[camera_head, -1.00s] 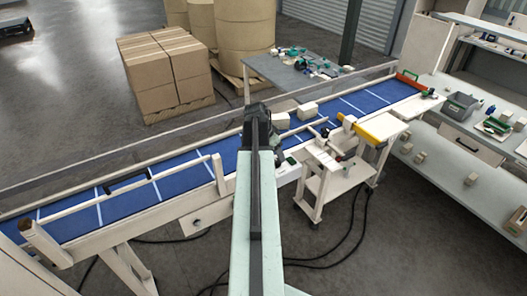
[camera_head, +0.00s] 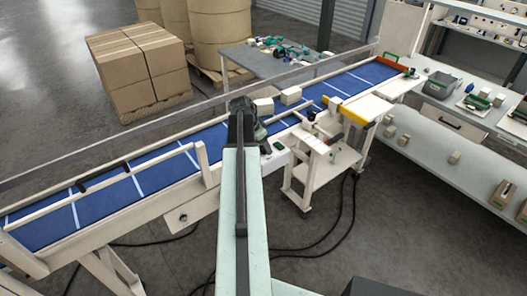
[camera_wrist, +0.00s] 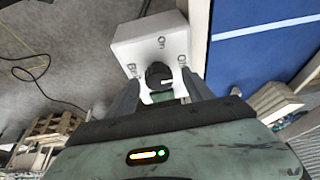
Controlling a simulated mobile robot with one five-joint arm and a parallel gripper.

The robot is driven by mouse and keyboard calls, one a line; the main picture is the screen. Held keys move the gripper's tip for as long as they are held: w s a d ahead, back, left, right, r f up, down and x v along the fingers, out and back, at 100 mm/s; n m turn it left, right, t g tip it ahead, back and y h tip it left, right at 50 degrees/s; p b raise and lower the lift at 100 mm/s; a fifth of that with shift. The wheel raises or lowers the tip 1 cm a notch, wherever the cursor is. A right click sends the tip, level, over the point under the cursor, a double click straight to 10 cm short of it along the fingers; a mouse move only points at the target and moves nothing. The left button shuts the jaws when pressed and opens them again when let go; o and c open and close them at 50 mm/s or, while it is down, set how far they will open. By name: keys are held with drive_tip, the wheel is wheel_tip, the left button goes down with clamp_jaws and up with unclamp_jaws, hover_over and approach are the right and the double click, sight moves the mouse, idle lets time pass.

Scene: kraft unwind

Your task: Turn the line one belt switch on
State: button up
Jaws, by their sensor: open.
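The switch is a white box (camera_wrist: 150,38) with a round black knob (camera_wrist: 159,76) and small dark lettering around it, in the wrist view. A short light mark shows on the knob; which label it points at is hard to tell. My gripper (camera_wrist: 161,82) is open, with one finger on each side of the knob. I cannot tell whether either finger touches it. In the head view my gripper (camera_head: 261,133) is a dark shape beside the belt's near edge, mostly hidden behind my arm. A blue conveyor belt (camera_head: 152,175) runs beside it.
A white cart (camera_head: 318,175) stands right of my arm, with a grey-topped bench (camera_head: 455,160) beyond. A low conveyor rail (camera_head: 110,195) is to the left. Dark cables lie on the floor.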

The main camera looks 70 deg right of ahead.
drive_tip(key=shift+r, duration=0.1)
clamp_jaws()
